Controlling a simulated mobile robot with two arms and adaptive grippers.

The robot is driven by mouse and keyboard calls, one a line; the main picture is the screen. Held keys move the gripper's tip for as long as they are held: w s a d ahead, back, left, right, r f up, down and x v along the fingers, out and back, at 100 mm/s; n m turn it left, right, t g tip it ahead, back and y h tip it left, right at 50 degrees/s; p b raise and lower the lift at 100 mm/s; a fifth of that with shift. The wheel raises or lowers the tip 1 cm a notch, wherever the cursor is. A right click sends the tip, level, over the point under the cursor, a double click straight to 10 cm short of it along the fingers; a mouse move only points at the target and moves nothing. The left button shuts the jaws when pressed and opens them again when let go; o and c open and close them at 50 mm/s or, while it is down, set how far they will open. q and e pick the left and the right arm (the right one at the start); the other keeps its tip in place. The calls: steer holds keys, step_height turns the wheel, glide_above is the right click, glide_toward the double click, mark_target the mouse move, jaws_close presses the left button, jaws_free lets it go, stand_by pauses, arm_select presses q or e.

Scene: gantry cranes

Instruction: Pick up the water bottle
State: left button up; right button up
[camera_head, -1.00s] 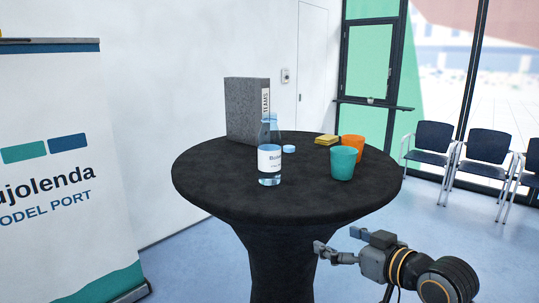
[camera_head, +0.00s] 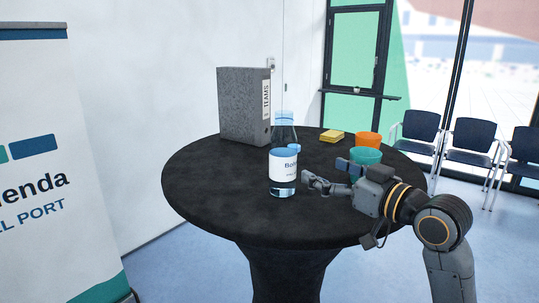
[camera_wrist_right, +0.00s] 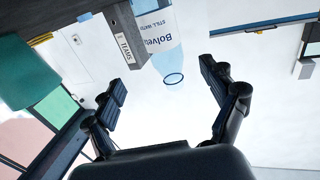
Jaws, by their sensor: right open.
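The clear water bottle (camera_head: 283,175) with a white label stands upright on the round, black-covered table (camera_head: 215,190). In the right wrist view the bottle (camera_wrist_right: 163,45) shows with its printed label, between the spread fingers and beyond them. My right gripper (camera_head: 326,174) is open and empty just right of the bottle, its fingers pointing towards it with a small gap in the head view. Its two fingers (camera_wrist_right: 160,82) also show wide apart in the wrist view. My left gripper is not in view.
A grey binder (camera_head: 243,106) stands behind the bottle. A teal cup (camera_head: 368,155) is partly hidden by my right gripper, with an orange cup (camera_head: 368,139) and yellow sponge-like block (camera_head: 332,136) behind. The table's left side is clear. Chairs (camera_head: 472,140) stand at the right.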

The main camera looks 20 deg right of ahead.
mark_target(293, 156)
steer(key=p+x, duration=0.2)
steer(key=x, duration=0.5)
steer(key=shift+w+a+r, duration=0.15)
steer(key=shift+w+a, duration=0.05)
steer(key=shift+w, duration=0.1)
steer(key=shift+w+a, duration=0.1)
steer(key=shift+w, duration=0.15)
steer(key=shift+w+a, duration=0.15)
steer(key=shift+w, duration=0.1)
steer(key=p+x, duration=0.2)
steer(key=x, duration=0.2)
steer(key=shift+a, duration=0.25)
steer(key=shift+w, duration=0.2)
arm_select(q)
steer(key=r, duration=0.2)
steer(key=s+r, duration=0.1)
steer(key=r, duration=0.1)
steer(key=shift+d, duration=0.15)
arm_select(e)
steer(key=shift+s, duration=0.1)
steer(key=c, duration=1.4)
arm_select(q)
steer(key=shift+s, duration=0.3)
arm_select(e)
steer(key=shift+c, duration=0.3)
